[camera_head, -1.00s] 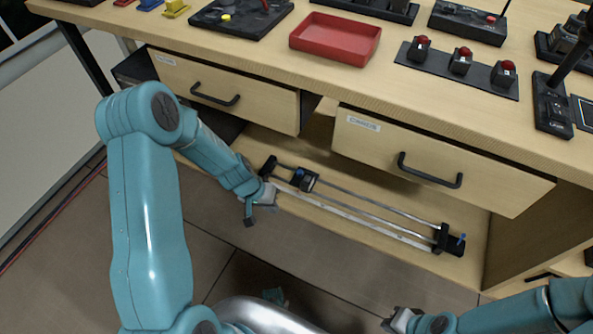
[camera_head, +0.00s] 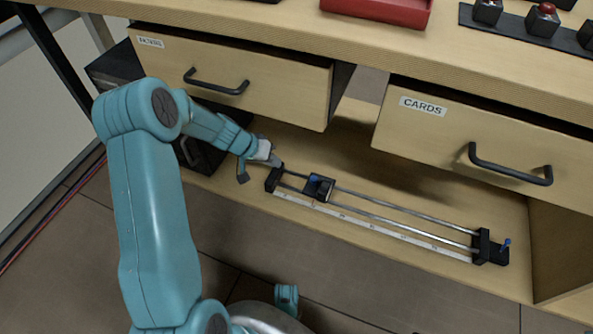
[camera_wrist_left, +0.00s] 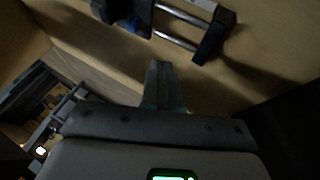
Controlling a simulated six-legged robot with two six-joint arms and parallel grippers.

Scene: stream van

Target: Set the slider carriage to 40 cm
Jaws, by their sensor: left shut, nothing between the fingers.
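The slider has two metal rails (camera_head: 405,218) between black end blocks and lies on the shelf under the drawers. Its dark carriage (camera_head: 318,187), with a blue knob, sits near the left end. A pale ruler strip (camera_head: 365,226) runs along the near side; its figures are too small to read. My left gripper (camera_head: 276,160) is shut and empty, just behind and above the left end block (camera_head: 274,179), apart from the carriage. In the left wrist view the closed fingers (camera_wrist_left: 160,70) point toward the rails (camera_wrist_left: 176,40), between the carriage (camera_wrist_left: 128,15) and end block (camera_wrist_left: 213,35). My right gripper is out of view.
Two drawers hang above the shelf, the left drawer (camera_head: 230,85) and the one labelled CARDS (camera_head: 480,145), both with black handles. A red tray (camera_head: 380,10) and a button panel (camera_head: 530,30) stand on the tabletop. The floor in front is clear.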

